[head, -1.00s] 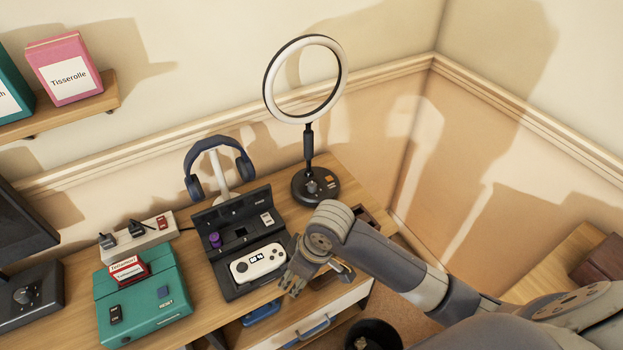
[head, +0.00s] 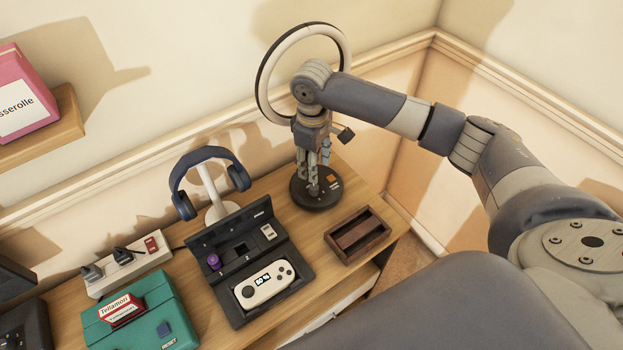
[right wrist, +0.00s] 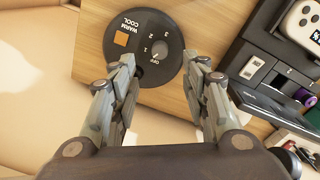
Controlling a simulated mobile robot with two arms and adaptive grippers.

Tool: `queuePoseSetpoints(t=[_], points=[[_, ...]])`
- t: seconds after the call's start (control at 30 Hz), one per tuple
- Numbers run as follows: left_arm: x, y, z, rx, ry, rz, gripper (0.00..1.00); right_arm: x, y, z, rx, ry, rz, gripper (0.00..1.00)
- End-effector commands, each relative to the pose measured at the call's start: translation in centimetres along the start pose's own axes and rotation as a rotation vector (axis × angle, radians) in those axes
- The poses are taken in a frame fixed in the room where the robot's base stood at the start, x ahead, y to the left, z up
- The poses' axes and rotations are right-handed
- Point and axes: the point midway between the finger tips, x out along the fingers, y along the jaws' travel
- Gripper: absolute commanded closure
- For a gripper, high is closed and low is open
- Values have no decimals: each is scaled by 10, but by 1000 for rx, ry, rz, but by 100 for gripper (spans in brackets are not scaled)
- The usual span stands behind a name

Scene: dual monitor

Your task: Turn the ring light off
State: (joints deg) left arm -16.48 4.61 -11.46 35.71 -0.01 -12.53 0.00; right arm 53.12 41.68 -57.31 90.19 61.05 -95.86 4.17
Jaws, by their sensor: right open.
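The ring light stands upright at the back right of the desk, its white ring (head: 263,85) in the head view unlit-looking or only dimly pale; I cannot tell which. Its round black base (head: 327,199) is partly hidden by my right gripper (head: 314,182), which points down over it. In the right wrist view the base (right wrist: 120,58) shows an orange WARM/COOL button (right wrist: 121,38) and a dial (right wrist: 160,48) marked OFF, 1, 2, 3. My right gripper (right wrist: 164,64) is open, its fingers on either side of the dial, apparently empty. The dial's exact setting is unclear. My left gripper is out of view.
A black case with a white controller (head: 264,284), headphones on a stand (head: 215,207), a power strip (head: 128,266) and a teal box (head: 145,322) stand to the left.

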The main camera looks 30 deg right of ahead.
Motion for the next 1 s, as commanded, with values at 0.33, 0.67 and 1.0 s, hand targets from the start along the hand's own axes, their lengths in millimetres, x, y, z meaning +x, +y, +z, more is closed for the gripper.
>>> queuePoseSetpoints(t=[0.33, 0.67, 1.0], points=[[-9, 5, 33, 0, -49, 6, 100, 65, -1, 1, -1, -2, -1, 58], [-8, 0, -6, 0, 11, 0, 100, 92, -1, 0, -3, 1, 0, 58], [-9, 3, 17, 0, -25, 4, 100, 92, -1, 0, -3, 1, 1, 83]])
